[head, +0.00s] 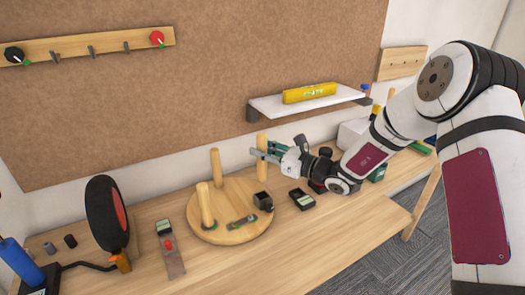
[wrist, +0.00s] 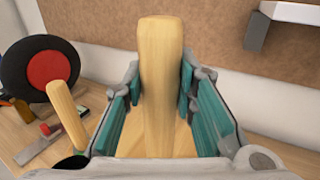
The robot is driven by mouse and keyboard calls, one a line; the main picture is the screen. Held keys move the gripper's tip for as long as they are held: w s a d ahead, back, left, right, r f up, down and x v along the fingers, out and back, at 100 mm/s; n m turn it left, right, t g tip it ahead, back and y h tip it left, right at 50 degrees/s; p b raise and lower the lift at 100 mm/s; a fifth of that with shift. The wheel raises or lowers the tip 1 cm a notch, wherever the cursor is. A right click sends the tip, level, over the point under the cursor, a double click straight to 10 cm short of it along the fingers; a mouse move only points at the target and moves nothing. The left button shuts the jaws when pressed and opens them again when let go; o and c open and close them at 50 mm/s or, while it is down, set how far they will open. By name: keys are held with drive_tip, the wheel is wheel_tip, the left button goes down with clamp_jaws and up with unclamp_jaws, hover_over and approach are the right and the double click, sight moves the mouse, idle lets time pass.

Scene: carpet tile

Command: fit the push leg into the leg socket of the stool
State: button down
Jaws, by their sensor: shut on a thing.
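The stool (head: 228,232) is a round pale wooden disc lying on the bench with legs pointing up. One wooden leg (head: 206,205) stands at its front left and another leg (head: 216,168) at its back. My gripper (head: 265,154) is shut on the push leg (head: 262,142), a pale wooden peg held upright over the back right of the disc. In the wrist view the push leg (wrist: 161,60) stands between the teal finger pads. Its lower end and the leg socket are hidden, so I cannot tell whether it is seated.
A tool with a red knob (head: 169,245) and a red-and-black round paddle (head: 107,215) are at left. A shelf (head: 305,103) juts above my gripper.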

sight(263, 178)
drive_tip(key=shift+f+b, duration=0.7)
drive_tip(key=shift+f, duration=2.2)
drive_tip(key=shift+f+b, duration=0.35)
drive_tip(key=shift+f, duration=1.9)
drive_tip(key=c, duration=1.2)
unclamp_jaws()
drive_tip(key=shift+d, duration=0.15)
drive_tip(key=v, duration=1.1)
drive_tip(key=shift+s+d, duration=0.2)
drive_tip(key=shift+d, duration=0.15)
drive_tip(key=shift+r, duration=0.1)
